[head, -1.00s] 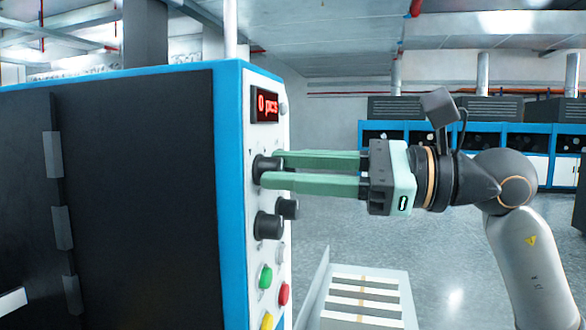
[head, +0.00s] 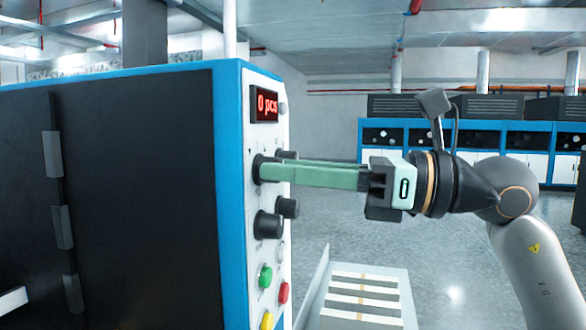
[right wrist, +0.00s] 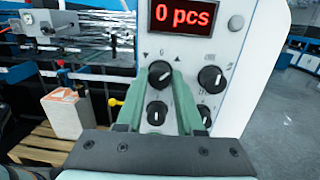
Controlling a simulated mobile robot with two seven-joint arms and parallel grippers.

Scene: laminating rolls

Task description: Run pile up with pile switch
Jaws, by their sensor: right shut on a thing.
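The machine's control panel (head: 281,134) carries several black knobs. My right gripper (head: 266,171) reaches in from the right and is shut on the upper-left black knob (head: 257,169), with arrow marks above it. In the right wrist view, this knob (right wrist: 160,72) sits between the tips of the green fingers, its white mark turned toward the lower right. The red display (head: 265,104) above it reads "0 pcs" and also shows in the right wrist view (right wrist: 183,15). My left gripper is not in view.
Other black knobs (head: 268,225) sit just below and beside the held one. Green (head: 265,277), red (head: 283,294) and yellow (head: 267,321) buttons are lower on the panel. A slatted tray (head: 366,284) stands right of the machine. Open floor lies beyond.

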